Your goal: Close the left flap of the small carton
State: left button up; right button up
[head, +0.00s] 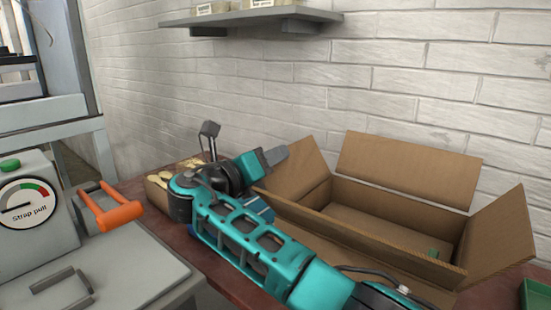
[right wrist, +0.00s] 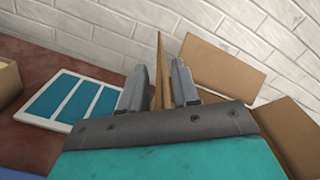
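The small carton (head: 385,235) stands open on the table at the right of the head view. Its left flap (head: 296,177) stands up and leans outward. The back flap (head: 408,170), right flap (head: 497,230) and front flap (head: 335,235) are also open. My right gripper (head: 275,155) is at the top of the left flap. In the right wrist view the left flap (right wrist: 158,68) shows edge-on between the two separated fingers of the right gripper (right wrist: 159,88). Whether a finger touches it is unclear. My left gripper is out of view.
A gauge box labelled "Strap pull" (head: 35,205) and an orange handle (head: 118,214) stand at left. A blue-panelled white tray (right wrist: 75,100) lies left of the flap. A small box of pale items (head: 160,190) is behind my arm. A brick wall closes the back.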

grip_shut()
dwell(0.3)
dwell(1.2)
